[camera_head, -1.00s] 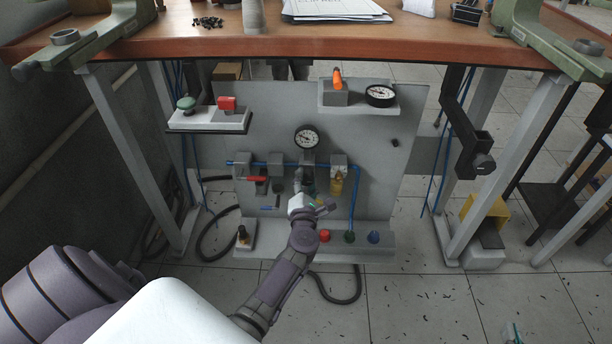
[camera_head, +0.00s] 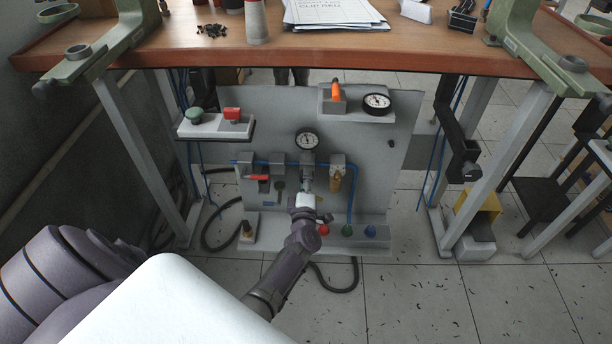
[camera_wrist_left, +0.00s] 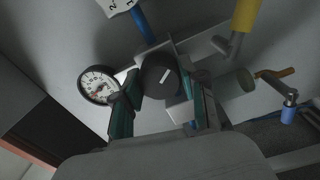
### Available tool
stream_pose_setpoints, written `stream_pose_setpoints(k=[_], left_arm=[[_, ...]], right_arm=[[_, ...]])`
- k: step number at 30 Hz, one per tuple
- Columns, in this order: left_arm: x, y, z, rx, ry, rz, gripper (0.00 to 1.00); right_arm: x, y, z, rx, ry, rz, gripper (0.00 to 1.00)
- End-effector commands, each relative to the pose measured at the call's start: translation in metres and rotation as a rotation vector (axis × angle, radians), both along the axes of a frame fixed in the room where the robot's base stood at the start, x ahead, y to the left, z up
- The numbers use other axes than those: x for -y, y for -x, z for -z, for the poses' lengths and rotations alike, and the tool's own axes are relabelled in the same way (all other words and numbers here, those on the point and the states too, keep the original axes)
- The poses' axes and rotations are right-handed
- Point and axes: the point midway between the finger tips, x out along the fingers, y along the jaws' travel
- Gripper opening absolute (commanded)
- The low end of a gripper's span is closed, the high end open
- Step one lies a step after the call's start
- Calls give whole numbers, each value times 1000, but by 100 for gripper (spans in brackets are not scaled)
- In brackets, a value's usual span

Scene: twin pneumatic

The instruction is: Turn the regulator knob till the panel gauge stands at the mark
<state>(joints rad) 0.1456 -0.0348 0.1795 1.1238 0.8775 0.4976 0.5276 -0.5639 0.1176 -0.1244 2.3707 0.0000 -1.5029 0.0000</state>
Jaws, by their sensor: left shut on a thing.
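The panel gauge (camera_head: 307,140), round with a white face and black rim, sits on the grey panel above the regulator. A white-faced gauge with red on its dial (camera_wrist_left: 98,86) shows left of the knob in the left wrist view; its needle is too small to read surely. The regulator knob (camera_wrist_left: 160,74) is dark and round with a white line on its face. My left gripper (camera_wrist_left: 160,94) is shut on it, one teal finger on each side. In the head view my left gripper (camera_head: 306,187) reaches the panel just below the gauge and hides the knob. My right gripper is out of view.
Blue tubing, a red-handled valve (camera_head: 258,178) and a yellowish filter bowl (camera_head: 336,182) flank the regulator. Red, green and blue caps (camera_head: 347,230) line the ledge below. A second gauge (camera_head: 376,102) sits on the upper shelf. The bench top (camera_head: 350,55) overhangs the panel.

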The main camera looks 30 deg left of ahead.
Motion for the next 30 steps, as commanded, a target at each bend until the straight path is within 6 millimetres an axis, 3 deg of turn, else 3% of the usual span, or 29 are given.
stream_pose_setpoints(k=[15, 30], left_arm=[[1, 0, -1, -252, -403, 2, 7], [2, 0, 1, -392, -630, 4, 7]], right_arm=[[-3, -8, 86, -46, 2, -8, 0], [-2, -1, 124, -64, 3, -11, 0]])
